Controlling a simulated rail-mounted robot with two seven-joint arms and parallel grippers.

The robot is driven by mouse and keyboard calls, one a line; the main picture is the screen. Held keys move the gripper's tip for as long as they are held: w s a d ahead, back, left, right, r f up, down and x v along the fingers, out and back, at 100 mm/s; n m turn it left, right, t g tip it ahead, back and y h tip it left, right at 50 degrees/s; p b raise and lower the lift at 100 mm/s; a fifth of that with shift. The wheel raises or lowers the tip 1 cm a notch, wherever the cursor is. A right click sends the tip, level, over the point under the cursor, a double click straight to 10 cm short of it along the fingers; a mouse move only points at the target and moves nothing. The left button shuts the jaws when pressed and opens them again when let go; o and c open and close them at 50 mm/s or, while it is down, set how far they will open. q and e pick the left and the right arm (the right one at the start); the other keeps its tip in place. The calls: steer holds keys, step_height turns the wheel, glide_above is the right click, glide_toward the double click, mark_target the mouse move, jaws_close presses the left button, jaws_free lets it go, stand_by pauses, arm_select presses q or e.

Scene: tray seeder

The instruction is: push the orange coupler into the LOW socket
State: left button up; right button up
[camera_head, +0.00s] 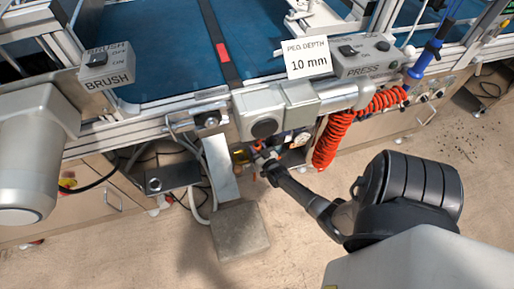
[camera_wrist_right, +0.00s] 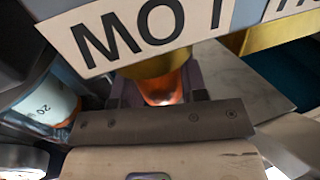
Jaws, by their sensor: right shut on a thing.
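The orange coupler (camera_wrist_right: 166,88) shows in the right wrist view, held between the dark fingers of my right gripper (camera_wrist_right: 163,92). The brass LOW socket (camera_wrist_right: 153,67) is right at the coupler's far end, below the white LOW label (camera_wrist_right: 140,32), which appears upside down. The coupler's end meets the socket's edge in the picture; how deep it sits is hidden. In the head view my right gripper (camera_head: 260,160) is under the machine's front edge, and the coupler is too small there to make out. My left arm shows at the left, but its gripper is out of frame.
A second brass socket (camera_wrist_right: 278,34) is beside the LOW one. A round gauge (camera_wrist_right: 47,106) sits at the left. In the head view, a coiled red hose (camera_head: 328,143) hangs right of my gripper, and a grey block (camera_head: 240,232) stands below. The floor at right is open.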

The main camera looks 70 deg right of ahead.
steer(key=shift+f, duration=0.25)
steer(key=o, duration=0.7)
steer(key=shift+c, duration=0.2)
steer(key=o, duration=0.4)
steer(key=shift+s, duration=0.1)
steer(key=shift+s+a+r, duration=0.1)
steer(key=shift+s+a, duration=0.1)
steer(key=shift+p+v, duration=2.55)
steer(key=shift+v, duration=4.05)
